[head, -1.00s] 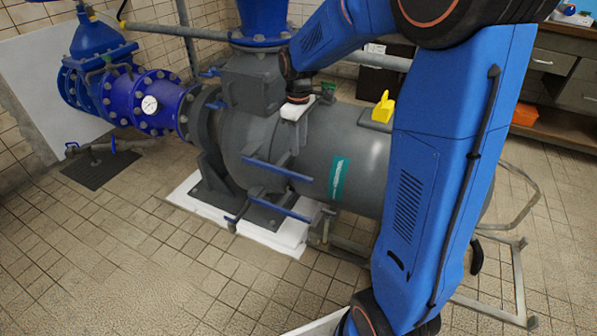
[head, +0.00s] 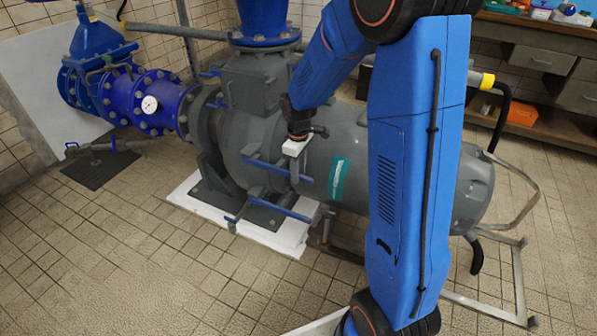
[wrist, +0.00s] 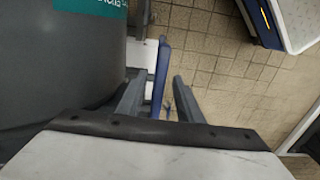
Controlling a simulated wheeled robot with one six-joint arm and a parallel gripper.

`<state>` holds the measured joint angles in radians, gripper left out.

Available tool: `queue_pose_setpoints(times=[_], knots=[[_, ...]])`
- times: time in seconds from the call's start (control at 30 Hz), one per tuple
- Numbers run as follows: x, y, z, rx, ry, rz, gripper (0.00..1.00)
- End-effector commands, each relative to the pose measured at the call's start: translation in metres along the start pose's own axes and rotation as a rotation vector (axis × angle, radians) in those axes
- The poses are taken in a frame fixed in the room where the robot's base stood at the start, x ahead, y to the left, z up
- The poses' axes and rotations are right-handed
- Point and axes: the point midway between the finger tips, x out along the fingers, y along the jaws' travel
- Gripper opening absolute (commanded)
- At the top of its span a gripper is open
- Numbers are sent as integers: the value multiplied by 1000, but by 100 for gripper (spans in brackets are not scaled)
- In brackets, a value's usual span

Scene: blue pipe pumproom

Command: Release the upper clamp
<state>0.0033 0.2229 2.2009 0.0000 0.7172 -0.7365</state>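The upper clamp's blue handle (head: 306,180) lies roughly level along the near side of the grey pump body. A lower blue clamp handle (head: 283,209) sits beneath it. My gripper (head: 294,172) is at the upper handle, pointing down, and covers part of it. In the wrist view, the two grey fingers of my gripper (wrist: 158,88) are apart, with the blue handle (wrist: 163,60) showing between them. I see no finger clearly pressed on it. How deep the handle sits between the fingers cannot be told.
The grey pump body (head: 262,135) stands on a white plinth (head: 285,238). Blue flanged pipework with a gauge (head: 149,104) is on the left. A metal frame (head: 522,275) stands at the right. The tiled floor in front is clear.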

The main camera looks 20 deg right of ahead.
Motion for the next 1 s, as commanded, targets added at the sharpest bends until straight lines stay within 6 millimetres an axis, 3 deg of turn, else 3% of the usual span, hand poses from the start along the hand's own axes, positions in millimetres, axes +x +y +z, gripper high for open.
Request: queue_pose_setpoints(times=[0.17,0.3,0.67,1.0], knots=[[0,0,0,0,0,0,30],[0,0,0,0,0,0,0],[0,-7,0,25,0,0,0],[-1,-52,-8,220,-1,-1,0]])
